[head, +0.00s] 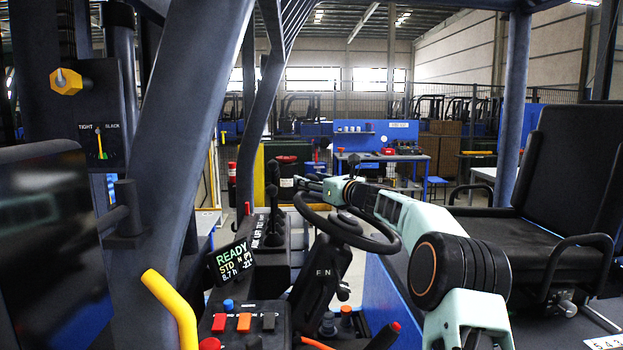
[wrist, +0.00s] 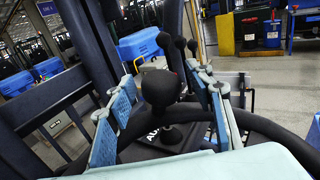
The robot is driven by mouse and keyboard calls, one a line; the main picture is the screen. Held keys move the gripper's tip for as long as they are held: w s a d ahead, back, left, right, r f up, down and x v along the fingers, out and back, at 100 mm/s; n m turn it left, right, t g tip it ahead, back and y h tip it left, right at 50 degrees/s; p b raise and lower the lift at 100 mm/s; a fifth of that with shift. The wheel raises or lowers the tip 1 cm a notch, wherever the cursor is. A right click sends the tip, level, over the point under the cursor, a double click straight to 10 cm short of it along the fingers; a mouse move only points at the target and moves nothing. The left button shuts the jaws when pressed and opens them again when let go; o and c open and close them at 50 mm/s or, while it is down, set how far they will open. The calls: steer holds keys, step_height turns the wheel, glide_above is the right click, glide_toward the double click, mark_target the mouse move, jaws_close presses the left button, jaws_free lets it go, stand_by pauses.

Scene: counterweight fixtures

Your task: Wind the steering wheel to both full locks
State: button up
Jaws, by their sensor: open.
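The black steering wheel (head: 377,246) sits on its column in the middle of the head view, tilted. My arm reaches across it from the lower right. My gripper (head: 311,184) is at the wheel's far left side, with its fingers apart. In the wrist view my gripper (wrist: 163,85) shows blue pads left and right, and the wheel's dark rim (wrist: 262,127) runs across close to the fingers. A black ball-topped lever (wrist: 160,89) appears between the fingers, apparently beyond the rim. I cannot tell whether the fingers touch the rim.
Control levers (head: 273,190) stand just left of the wheel. A yellow handle (head: 172,309) and coloured switches (head: 244,322) are at lower left. The black seat (head: 540,215) is at right. Cab posts flank the workspace.

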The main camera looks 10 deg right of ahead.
jaws_close()
stand_by(0.3)
stand_by(0.3)
